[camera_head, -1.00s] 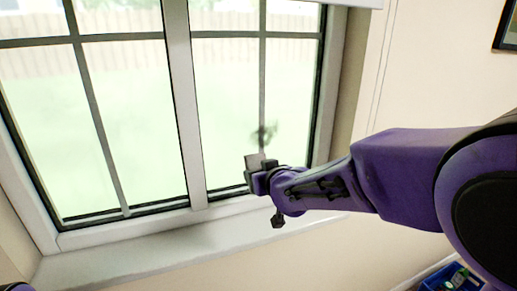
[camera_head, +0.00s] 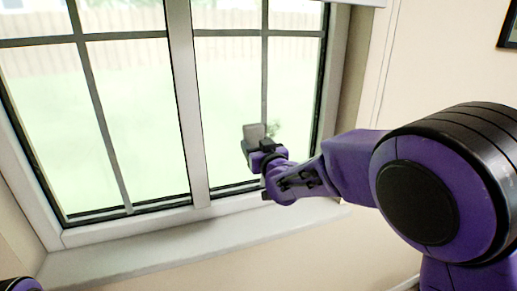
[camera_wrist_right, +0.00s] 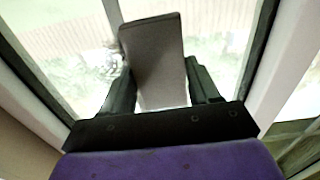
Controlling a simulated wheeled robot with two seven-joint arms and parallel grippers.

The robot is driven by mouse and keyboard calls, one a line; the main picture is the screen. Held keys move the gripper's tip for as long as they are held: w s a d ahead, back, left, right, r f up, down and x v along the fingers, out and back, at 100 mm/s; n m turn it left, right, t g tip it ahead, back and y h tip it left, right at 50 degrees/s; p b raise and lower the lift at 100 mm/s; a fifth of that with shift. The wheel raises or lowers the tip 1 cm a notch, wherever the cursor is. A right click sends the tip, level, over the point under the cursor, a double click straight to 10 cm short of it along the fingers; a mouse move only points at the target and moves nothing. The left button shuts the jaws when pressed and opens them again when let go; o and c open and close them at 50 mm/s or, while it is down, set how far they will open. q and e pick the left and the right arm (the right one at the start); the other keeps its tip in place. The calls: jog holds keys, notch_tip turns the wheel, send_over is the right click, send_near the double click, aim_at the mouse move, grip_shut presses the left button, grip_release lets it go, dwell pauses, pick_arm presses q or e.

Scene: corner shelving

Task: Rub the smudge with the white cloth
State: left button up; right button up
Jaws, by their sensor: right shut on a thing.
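My right gripper (camera_head: 260,147) is shut on the white cloth (camera_head: 254,133), which looks like a flat, pale grey pad standing up from the fingers. The cloth is in front of the lower right window panes; I cannot tell whether it touches the glass. The smudge (camera_head: 274,128) shows as a small greenish patch just right of the cloth, and the rest of it seems hidden behind the cloth. In the right wrist view the cloth (camera_wrist_right: 155,55) stands between the two dark fingers. A dark mottled patch left of it may be the smudge. My left gripper is out of view.
The window's white middle post (camera_head: 187,100) is left of the cloth, and a thin grey bar crosses the right panes behind it. The white sill (camera_head: 190,245) below is bare. A picture frame (camera_head: 508,30) hangs at the upper right.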

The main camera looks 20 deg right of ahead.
jog(key=shift+w, duration=0.95)
dwell(0.6)
jog(key=shift+d, duration=0.1)
